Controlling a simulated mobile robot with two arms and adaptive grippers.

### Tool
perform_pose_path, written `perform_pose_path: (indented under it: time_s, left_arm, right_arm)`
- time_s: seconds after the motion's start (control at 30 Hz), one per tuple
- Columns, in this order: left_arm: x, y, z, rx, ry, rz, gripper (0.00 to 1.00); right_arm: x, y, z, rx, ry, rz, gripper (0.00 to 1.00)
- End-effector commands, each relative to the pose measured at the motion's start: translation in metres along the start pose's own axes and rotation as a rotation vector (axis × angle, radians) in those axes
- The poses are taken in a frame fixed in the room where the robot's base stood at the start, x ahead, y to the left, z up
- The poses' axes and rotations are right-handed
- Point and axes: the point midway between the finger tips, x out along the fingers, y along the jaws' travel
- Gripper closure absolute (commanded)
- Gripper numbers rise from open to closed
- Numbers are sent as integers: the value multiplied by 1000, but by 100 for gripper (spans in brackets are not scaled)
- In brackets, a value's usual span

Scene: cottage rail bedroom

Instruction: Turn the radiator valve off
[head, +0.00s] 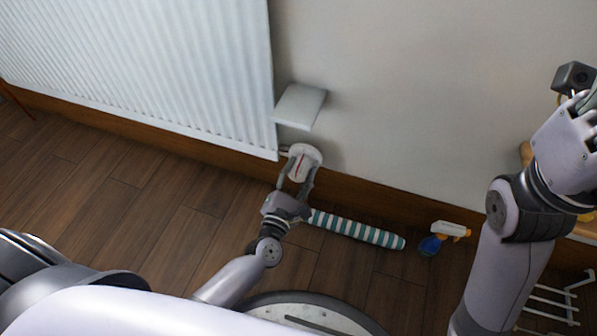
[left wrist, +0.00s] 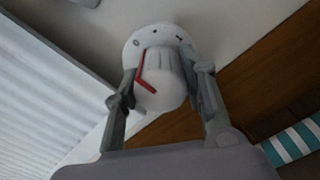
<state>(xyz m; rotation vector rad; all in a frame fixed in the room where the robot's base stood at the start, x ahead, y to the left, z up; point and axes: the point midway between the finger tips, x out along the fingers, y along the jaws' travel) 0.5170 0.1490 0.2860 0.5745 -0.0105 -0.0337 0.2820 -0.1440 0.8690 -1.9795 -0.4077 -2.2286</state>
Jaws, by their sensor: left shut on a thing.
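The radiator valve (head: 304,161) is a white round knob with a red pointer, low on the wall at the radiator's lower right corner. In the left wrist view, the knob (left wrist: 160,80) stands in front of a round white dial (left wrist: 163,37) with a 0 at its left and other dark marks. The red pointer (left wrist: 140,74) lies on the knob's left side, with its upper end near the 0. My left gripper (head: 297,176) is shut on the knob, one finger on each side. My right gripper (head: 585,103) is raised at the right edge, partly cut off.
The white ribbed radiator (head: 140,60) fills the upper left. A small white shelf-like box (head: 300,106) juts out above the valve. A teal-striped roll (head: 357,230) and a spray bottle (head: 441,237) are by the skirting. A white rack (head: 553,300) is at lower right. The left floor is clear.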

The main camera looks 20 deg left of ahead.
Motion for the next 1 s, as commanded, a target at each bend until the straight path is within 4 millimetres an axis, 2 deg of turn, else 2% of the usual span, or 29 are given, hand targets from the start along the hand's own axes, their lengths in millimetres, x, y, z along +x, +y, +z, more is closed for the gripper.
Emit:
perform_pose_path:
  time_s: [0.27,0.3,0.57,1.0]
  left_arm:
    - [1,2,0,-3,0,3,90]
    - [1,2,0,-3,0,3,60]
    - [0,1,0,-2,0,2,43]
    - [0,0,0,-1,0,1,42]
  right_arm:
    - [1,0,-1,0,5,-1,60]
    - [1,0,-1,0,5,-1,60]
    - [0,0,0,0,1,0,60]
    - [-1,0,0,0,-3,-1,60]
